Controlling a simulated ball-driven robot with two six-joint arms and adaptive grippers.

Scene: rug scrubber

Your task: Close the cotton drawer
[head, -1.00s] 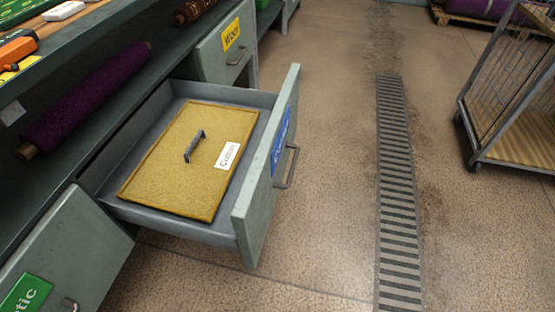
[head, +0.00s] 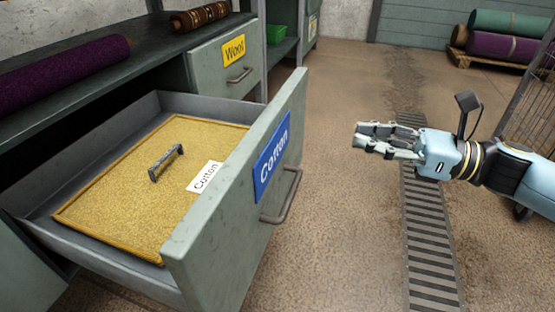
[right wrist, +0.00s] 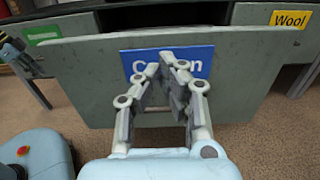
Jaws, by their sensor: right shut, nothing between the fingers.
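The cotton drawer (head: 236,205) stands pulled out of the bench, with a blue "Cotton" label (head: 271,156) and a grey bar handle (head: 283,197) on its front. Inside lies a yellow rug sample (head: 128,180) with a small handle (head: 166,163) and a white "Cotton" tag. My right gripper (head: 372,139) is shut and empty, to the right of the drawer front and apart from it. In the right wrist view the gripper (right wrist: 168,72) points at the drawer front (right wrist: 240,75) and covers part of its blue label (right wrist: 200,56). My left gripper is not in view.
The wool drawer (head: 224,72) is shut, farther along the bench. Purple and brown rolls lie on the bench shelf (head: 138,52). A floor grate (head: 433,240) runs along the open floor to the right. A wire cart (head: 527,97) and a pallet of rolls (head: 500,40) stand at the back right.

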